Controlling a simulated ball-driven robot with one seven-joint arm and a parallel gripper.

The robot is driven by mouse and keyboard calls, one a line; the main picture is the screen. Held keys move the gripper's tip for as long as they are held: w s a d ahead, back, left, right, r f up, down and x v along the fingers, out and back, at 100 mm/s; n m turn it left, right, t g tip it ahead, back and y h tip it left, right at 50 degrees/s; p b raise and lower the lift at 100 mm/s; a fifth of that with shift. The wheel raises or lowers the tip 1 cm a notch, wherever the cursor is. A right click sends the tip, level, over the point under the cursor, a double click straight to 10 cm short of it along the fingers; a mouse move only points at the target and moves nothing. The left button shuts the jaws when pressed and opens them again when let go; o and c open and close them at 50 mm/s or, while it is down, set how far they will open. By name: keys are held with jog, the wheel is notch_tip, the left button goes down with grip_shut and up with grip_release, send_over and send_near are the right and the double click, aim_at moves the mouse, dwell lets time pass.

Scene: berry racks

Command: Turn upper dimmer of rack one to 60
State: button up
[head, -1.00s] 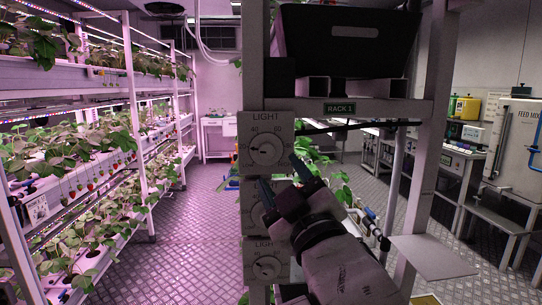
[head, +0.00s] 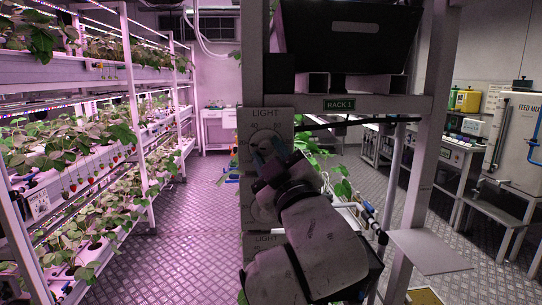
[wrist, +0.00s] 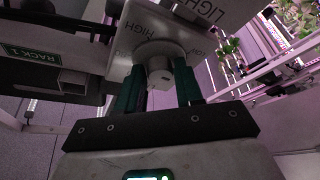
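In the wrist view the knob (wrist: 160,72) sits between the two green fingers of my gripper (wrist: 160,88), one on each side. The fingers are apart; a small gap seems to show beside the knob, and I cannot tell contact. The pointer setting is not readable. The middle dimmer below is mostly hidden by my arm.
The RACK 1 sign (head: 339,105) is on the crossbar right of the dimmers, with a dark box (head: 345,40) above. A lower LIGHT panel (head: 260,240) shows partly behind my arm. A grey shelf (head: 430,250) juts out at right. The left aisle floor (head: 190,220) is clear.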

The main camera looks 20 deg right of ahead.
jog(key=c, duration=0.6)
jog(key=shift+a+f+m+b, duration=0.1)
jog(key=shift+m+b, duration=0.3)
jog(key=shift+b, duration=0.05)
